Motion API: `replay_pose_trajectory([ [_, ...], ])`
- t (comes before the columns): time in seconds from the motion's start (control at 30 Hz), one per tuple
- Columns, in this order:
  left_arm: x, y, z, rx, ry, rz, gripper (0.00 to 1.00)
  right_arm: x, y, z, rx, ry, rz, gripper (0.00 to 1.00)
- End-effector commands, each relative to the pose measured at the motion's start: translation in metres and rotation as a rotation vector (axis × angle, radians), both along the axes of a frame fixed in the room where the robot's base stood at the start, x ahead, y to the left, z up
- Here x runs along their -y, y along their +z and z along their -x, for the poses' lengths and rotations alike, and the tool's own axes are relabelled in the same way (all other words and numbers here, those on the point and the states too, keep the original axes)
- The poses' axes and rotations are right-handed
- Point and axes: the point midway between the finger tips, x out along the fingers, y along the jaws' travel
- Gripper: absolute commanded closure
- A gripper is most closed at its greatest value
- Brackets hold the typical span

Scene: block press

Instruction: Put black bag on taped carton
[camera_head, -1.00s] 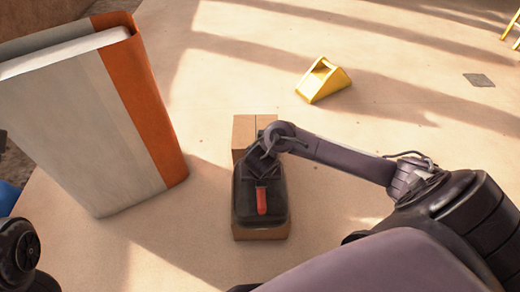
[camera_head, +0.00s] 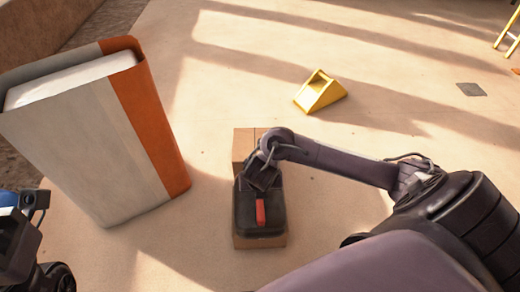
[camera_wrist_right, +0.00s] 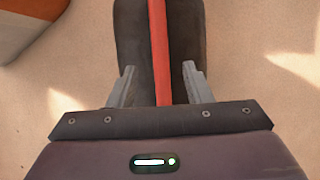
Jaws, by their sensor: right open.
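The black bag (camera_head: 245,215) with a red strip (camera_head: 260,212) lies on the brown carton (camera_head: 244,143). Carton shows beyond the bag and as a strip below it; most of its top is hidden. My right gripper (camera_head: 262,178) is over the far end of the bag, partly hidden by its own wrist. In the right wrist view its two fingers (camera_wrist_right: 158,85) are apart, with the black bag (camera_wrist_right: 133,45) and its red strip between and beyond them. I cannot tell whether they touch the bag. Only part of my left arm shows at lower left.
A large grey and orange book-like block (camera_head: 85,150) stands upright at left. A yellow wedge (camera_head: 320,92) lies on the floor beyond the carton. A yellow ladder-like frame (camera_head: 507,35) is at top right. The sandy floor between them is mostly clear.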

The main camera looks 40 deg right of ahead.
Motion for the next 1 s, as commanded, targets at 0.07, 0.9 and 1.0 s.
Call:
replay_pose_trajectory([
  [0.07, 0.000, 0.010, -0.001, -0.018, 0.000, 0.000, 0.64, -0.003, 0.017, 0.004, 0.000, 0.002, 0.001, 0.55],
  [0.9, 0.000, 0.012, -0.001, -0.038, -0.001, 0.002, 0.64, -0.009, 0.028, 0.011, 0.004, -0.006, -0.008, 0.55],
  [1.0, 0.000, 0.012, -0.001, -0.038, -0.001, 0.002, 0.64, -0.032, 0.028, 0.013, 0.040, -0.063, -0.076, 0.55],
])
